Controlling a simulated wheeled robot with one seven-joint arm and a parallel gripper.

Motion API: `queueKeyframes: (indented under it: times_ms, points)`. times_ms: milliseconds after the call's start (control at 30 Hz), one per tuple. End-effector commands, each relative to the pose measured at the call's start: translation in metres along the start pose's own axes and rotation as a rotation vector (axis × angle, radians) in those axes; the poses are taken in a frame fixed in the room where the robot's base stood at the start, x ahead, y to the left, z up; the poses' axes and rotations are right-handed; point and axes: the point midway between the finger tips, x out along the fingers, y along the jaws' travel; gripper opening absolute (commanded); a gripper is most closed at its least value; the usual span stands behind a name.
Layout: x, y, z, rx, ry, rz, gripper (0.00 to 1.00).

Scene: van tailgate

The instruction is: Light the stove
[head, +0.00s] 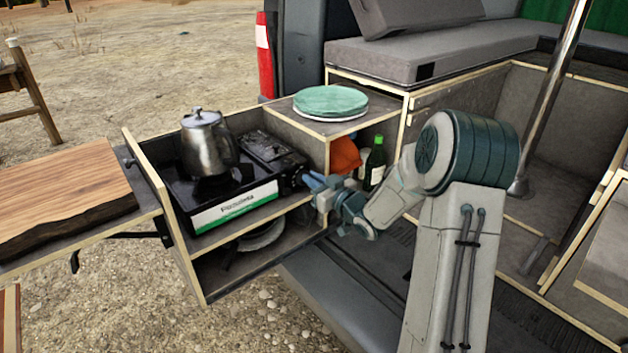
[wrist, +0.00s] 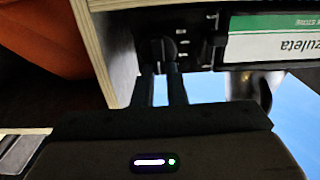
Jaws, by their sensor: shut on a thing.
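The portable stove (head: 236,206) sits in the pull-out drawer, with a white and green label on its front. A metal kettle (head: 207,145) stands on its left part, over the burner; no flame can be made out. My gripper (head: 306,181) is at the right end of the stove's front. In the wrist view, my gripper's fingers (wrist: 168,72) are shut on the dark stove knob (wrist: 170,47), and the stove's label (wrist: 275,38) shows upside down at the right. The fingers hide part of the knob, and how far it is turned cannot be told.
A wooden divider (head: 323,150) stands just right of the stove. Beyond it are an orange item (head: 345,154) and a green bottle (head: 375,163). Green-topped plates (head: 331,101) lie on the shelf above. A cutting board (head: 62,194) lies at the left.

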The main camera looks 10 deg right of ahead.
Motion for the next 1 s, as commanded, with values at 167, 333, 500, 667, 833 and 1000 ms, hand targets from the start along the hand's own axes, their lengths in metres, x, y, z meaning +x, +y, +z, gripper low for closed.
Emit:
queueKeyframes:
  times_ms: [167,333,500,667,833,1000]
  points:
    - [0.000,-0.001,0.002,-0.047,0.002,0.000,0.00]
    - [0.000,-0.003,0.005,-0.144,0.003,-0.001,0.00]
    - [0.000,-0.006,0.007,-0.288,0.005,0.000,0.00]
    - [0.000,-0.009,0.008,-0.442,0.005,0.000,0.00]
    - [0.000,-0.011,0.010,-0.602,0.005,0.001,0.00]
    - [0.000,-0.014,0.012,-0.764,0.005,0.001,0.00]
